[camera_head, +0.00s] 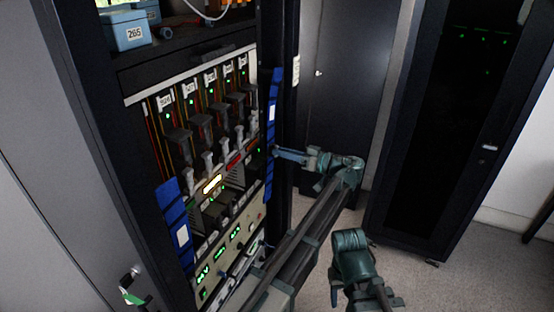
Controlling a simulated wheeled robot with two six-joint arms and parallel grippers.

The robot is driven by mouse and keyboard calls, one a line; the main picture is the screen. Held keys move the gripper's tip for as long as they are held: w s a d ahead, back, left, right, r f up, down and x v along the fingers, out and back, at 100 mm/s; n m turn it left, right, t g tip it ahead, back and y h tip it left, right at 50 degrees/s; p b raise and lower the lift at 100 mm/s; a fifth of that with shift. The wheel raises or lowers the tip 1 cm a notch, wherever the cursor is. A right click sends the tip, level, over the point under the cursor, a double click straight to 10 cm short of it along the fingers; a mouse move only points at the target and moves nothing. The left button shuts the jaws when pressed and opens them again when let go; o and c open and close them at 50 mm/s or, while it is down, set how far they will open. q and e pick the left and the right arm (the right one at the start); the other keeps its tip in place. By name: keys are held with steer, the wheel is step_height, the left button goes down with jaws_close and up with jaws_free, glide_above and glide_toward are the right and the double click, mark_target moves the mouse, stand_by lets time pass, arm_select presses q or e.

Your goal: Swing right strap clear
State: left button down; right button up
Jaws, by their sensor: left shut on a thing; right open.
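The right strap (272,112) is a blue upright band with a white label, along the right edge of the equipment rack. My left gripper (277,152) reaches it from the right and is shut on its edge, about midway down. The fingertips are small here, so the exact grip is hard to see. A matching blue left strap (174,213) runs down the rack's left edge. My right gripper (376,300) is low in the picture, away from the rack, open and empty; its tips are partly cut off by the bottom edge.
The rack holds several modules with grey connectors (208,160) and a lit panel (225,250) below. A blue box (127,30) marked 265 stands on the upper shelf. A dark cabinet (440,130) stands at the right. The floor (440,285) in front of it is clear.

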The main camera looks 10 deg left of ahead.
mark_target(291, 143)
arm_select(q)
steer(key=w+n, duration=0.1)
steer(key=w, duration=0.1)
steer(key=w+d+n, duration=0.1)
steer(key=w, duration=0.1)
steer(key=w+n, duration=0.1)
steer(key=w, duration=0.2)
steer(key=shift+d+f, duration=0.2)
steer(key=shift+f, duration=0.1)
steer(key=shift+s, duration=0.1)
arm_select(e)
steer(key=shift+f, duration=0.3)
arm_select(q)
steer(key=c, duration=0.8)
jaws_free()
